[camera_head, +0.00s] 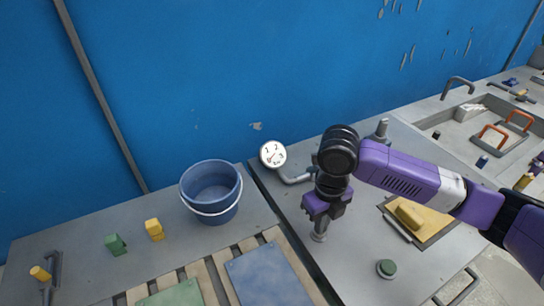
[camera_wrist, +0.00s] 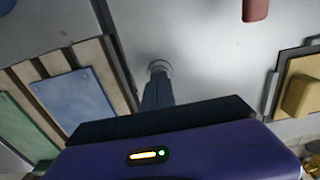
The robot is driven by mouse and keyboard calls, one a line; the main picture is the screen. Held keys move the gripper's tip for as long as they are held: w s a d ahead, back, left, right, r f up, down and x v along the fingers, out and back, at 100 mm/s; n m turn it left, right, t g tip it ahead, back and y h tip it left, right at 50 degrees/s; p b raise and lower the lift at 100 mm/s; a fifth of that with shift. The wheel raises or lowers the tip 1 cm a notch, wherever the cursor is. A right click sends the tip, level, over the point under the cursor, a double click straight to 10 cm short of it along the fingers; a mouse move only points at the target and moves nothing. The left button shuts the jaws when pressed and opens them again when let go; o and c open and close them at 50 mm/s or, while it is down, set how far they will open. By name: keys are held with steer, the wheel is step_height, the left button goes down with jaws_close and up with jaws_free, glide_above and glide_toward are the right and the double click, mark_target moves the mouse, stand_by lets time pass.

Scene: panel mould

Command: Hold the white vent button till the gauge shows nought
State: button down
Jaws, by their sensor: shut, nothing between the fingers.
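The gauge (camera_head: 272,154) is a white round dial with dark figures, on a bent grey pipe by the blue wall; its needle is too small to read surely. My gripper (camera_head: 320,230) is shut and empty, pointing down at the panel. A pale round button (camera_head: 319,238), seemingly the white vent button, is right under the fingertips and mostly hidden by them. In the wrist view its pale rim (camera_wrist: 159,64) shows around the tip of my gripper (camera_wrist: 157,76). The tips seem to touch it; I cannot tell how far it is pressed.
A dark green button (camera_head: 386,268) stands to the right on the grey top. A yellow float on a board (camera_head: 440,222) lies beyond. A blue bucket (camera_head: 212,208) and green and yellow blocks (camera_head: 154,230) stand left. A red part (camera_wrist: 255,10) shows in the wrist view.

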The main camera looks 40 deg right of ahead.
steer(key=shift+r+p, duration=1.9)
steer(key=shift+r, duration=1.35)
